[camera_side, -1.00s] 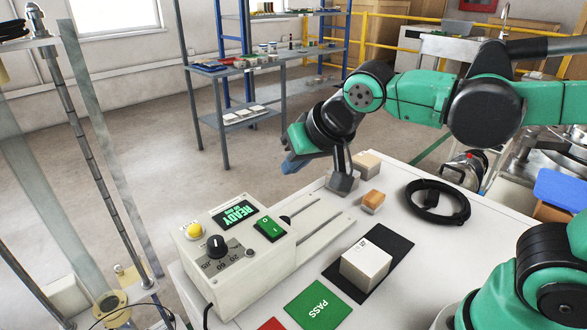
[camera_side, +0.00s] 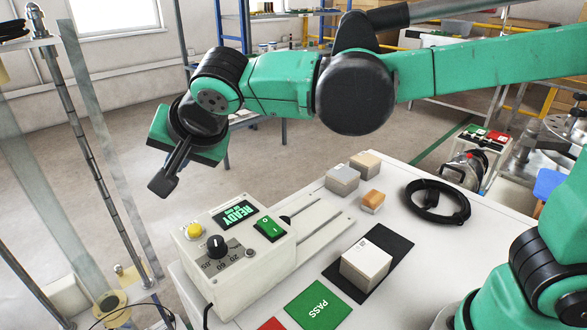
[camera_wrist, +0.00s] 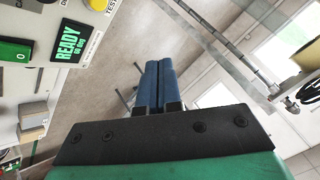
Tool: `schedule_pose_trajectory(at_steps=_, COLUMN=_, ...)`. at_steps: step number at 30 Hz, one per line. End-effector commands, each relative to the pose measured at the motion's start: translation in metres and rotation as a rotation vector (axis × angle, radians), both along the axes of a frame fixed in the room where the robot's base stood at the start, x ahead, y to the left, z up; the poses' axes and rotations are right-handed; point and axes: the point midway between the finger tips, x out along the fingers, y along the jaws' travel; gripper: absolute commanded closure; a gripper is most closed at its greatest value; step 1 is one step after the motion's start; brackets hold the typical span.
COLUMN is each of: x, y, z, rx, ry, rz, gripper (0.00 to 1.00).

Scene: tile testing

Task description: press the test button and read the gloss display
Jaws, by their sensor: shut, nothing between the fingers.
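The gloss meter (camera_side: 258,262) is a pale box at the table's far left. Its yellow test button (camera_side: 194,230) sits on the left of its top; the button also shows at the top of the wrist view (camera_wrist: 97,4). The display (camera_side: 234,213) is lit green and reads READY, with a smaller line under it; it also shows in the wrist view (camera_wrist: 68,43). My gripper (camera_side: 163,186) is shut and empty, in the air above and behind the meter, apart from the button. Its blue fingertips lie together in the wrist view (camera_wrist: 158,85).
A black knob (camera_side: 216,246) and green switch (camera_side: 270,228) flank the display. A white tile block (camera_side: 366,264) stands on a black mat. A green PASS pad (camera_side: 318,305), small blocks (camera_side: 342,180) and a coiled black cable (camera_side: 437,202) lie on the table. A metal post (camera_side: 85,150) stands left.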

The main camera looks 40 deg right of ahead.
Motion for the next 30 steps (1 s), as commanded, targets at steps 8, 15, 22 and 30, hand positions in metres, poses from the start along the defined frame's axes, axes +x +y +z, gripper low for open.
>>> schedule_pose_trajectory(at_steps=8, x=0.000, y=0.000, z=-0.030, rx=0.000, ry=0.000, rz=0.000, gripper=1.00)
schedule_pose_trajectory(at_steps=15, x=0.000, y=0.000, z=-0.063, rx=-0.001, ry=0.000, rz=0.001, gripper=1.00)
schedule_pose_trajectory(at_steps=22, x=0.000, y=0.000, z=-0.082, rx=0.000, ry=0.000, rz=0.000, gripper=1.00)
schedule_pose_trajectory(at_steps=30, x=0.000, y=0.000, z=-0.086, rx=-0.001, ry=0.001, rz=-0.001, gripper=1.00)
